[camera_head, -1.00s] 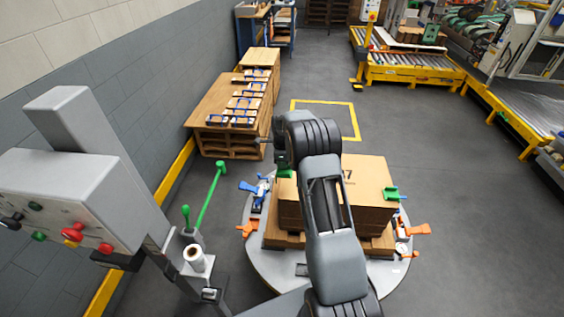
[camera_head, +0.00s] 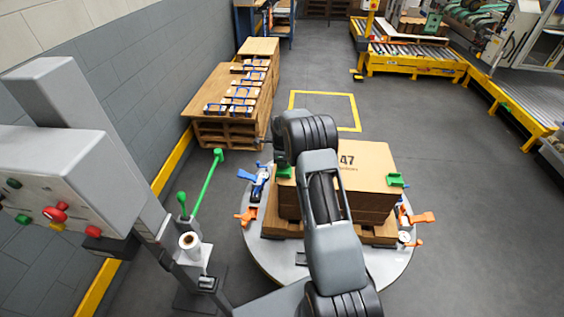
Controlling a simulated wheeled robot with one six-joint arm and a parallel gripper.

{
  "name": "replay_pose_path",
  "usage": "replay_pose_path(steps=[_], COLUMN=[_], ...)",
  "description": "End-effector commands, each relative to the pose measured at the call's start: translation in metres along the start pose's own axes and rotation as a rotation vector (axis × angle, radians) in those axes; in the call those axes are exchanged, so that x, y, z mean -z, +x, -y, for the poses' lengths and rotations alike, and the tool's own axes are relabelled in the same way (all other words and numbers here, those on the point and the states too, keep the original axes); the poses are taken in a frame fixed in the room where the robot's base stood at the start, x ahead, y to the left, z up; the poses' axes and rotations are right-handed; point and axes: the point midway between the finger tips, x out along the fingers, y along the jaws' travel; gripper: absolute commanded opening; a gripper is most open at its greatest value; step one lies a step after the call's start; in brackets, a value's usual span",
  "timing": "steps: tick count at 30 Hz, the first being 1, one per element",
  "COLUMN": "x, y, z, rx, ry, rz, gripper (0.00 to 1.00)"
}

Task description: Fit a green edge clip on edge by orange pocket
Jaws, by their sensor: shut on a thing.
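The stack of brown cardboard blanks (camera_head: 365,165), marked 47, sits on a wooden pallet on a round grey turntable (camera_head: 262,258). One green edge clip (camera_head: 397,180) is on its right edge. My gripper (camera_head: 282,165) is at the stack's far left corner, shut on another green clip (camera_head: 284,173); my arm partly hides both, and whether this clip touches the cardboard is unclear. An orange piece (camera_head: 246,215) is at the turntable's left, another orange piece (camera_head: 423,217) at its right. Which is the orange pocket is unclear. Blue pieces (camera_head: 250,177) are at the left rim.
A grey control box (camera_head: 65,180) on a post, a green lever (camera_head: 208,185) and a white roll (camera_head: 190,241) stand at the left. Pallets with blue-framed pieces (camera_head: 225,100) line the wall. A yellow floor square (camera_head: 355,112) is empty; floor to the right is clear.

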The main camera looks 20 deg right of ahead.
Motion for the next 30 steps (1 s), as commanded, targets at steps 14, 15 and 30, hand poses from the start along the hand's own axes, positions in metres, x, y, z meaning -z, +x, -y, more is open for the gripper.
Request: replay_pose_path(steps=[14, 15, 30], x=[0.0001, 0.0001, 0.0001], y=[0.0011, 0.0013, 0.0054], z=[0.0001, 0.0001, 0.0002], rx=[0.000, 0.000, 0.000], ry=[0.000, 0.000, 0.000], rz=[0.000, 0.000, 0.000], gripper=[0.00, 0.00, 0.10])
